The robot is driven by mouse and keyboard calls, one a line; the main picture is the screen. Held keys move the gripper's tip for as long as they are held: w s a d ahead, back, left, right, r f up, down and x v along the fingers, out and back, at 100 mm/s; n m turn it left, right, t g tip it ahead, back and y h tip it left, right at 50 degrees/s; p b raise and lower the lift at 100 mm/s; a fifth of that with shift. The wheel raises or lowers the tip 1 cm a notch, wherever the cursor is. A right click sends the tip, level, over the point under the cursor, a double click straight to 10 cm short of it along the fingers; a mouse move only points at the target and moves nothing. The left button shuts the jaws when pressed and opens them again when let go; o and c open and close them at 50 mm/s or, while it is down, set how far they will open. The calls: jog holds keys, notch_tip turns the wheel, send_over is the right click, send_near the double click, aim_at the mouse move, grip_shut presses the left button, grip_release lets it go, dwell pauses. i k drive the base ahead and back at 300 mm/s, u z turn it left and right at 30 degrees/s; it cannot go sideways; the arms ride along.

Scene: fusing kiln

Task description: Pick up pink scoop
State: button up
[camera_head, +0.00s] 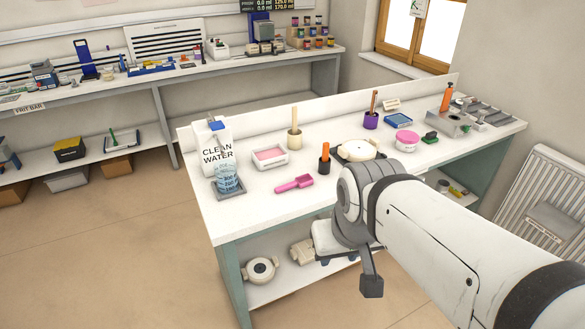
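The pink scoop (294,184) lies flat on the white workbench (240,211), near its front edge and left of my arm. Its handle points left and its bowl points right. My gripper (371,287) shows only in part as a dark piece below the arm's end, in front of the bench's front edge and lower right of the scoop. Its fingertips cannot be made out, so whether it is open or shut is unclear. Nothing covers the scoop.
Around the scoop stand a beaker (227,178) on a grey tray, a tray of pink material (270,156) and an orange-handled tool in a dark holder (324,160). A white round device (357,150) is behind my arm. Bare bench top lies in front of the scoop.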

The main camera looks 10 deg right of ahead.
aim_at(302, 181)
jog(key=u, duration=0.05)
jog(key=i, duration=1)
jog(key=z, duration=0.1)
